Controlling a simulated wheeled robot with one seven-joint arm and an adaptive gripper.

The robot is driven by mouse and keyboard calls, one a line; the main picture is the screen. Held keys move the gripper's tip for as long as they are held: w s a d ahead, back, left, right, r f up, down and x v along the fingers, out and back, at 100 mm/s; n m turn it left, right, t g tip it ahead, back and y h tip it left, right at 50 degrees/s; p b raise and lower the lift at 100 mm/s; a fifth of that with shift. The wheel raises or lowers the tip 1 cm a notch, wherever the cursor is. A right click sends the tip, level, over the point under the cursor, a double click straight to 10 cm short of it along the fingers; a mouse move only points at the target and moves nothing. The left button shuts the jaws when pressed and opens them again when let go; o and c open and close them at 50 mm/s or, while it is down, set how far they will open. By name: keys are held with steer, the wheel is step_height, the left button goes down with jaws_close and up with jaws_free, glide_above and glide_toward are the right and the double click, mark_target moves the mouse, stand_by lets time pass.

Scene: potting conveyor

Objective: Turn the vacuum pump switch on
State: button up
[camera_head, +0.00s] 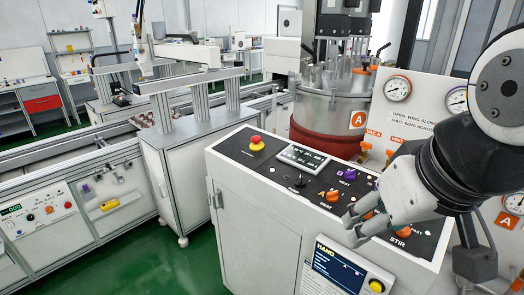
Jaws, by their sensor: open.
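A black control panel (262,171) tops a white console. On it are a black rotary switch (298,181), an orange knob (332,196) and a purple knob (348,174) by the word HEAT. More orange knobs are partly covered by my gripper, near the word STIR. I cannot read which of these is the vacuum pump switch. My gripper (354,225) is open, with its grey fingers over the panel's front right part, to the right of the black switch. I cannot tell whether a finger touches the panel.
A red emergency button (256,142) on a yellow base and a small display (303,157) sit on the panel. A metal vessel (328,107) with a red band stands behind. Gauges (397,88) are on the back board. A HAND box (340,270) hangs in front.

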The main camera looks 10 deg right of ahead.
steer(key=w+r+n+g+h, duration=0.1)
steer(key=w+r+n, duration=0.15)
steer(key=w, duration=0.55)
steer(key=n+g+b, duration=0.2)
steer(key=n+g, duration=0.1)
steer(key=n, duration=0.9)
glide_above(300, 181)
step_height(300, 181, down, 8)
steer(key=shift+m+y, duration=0.25)
steer(key=shift+y, duration=0.15)
steer(key=f, duration=0.4)
steer(key=f+p, duration=0.1)
steer(key=f, duration=0.3)
steer(key=w+f+p, duration=0.1)
steer(key=f, duration=0.4)
steer(key=shift+d, duration=0.35)
steer(key=shift+c, duration=0.5)
steer(key=c, duration=1.1)
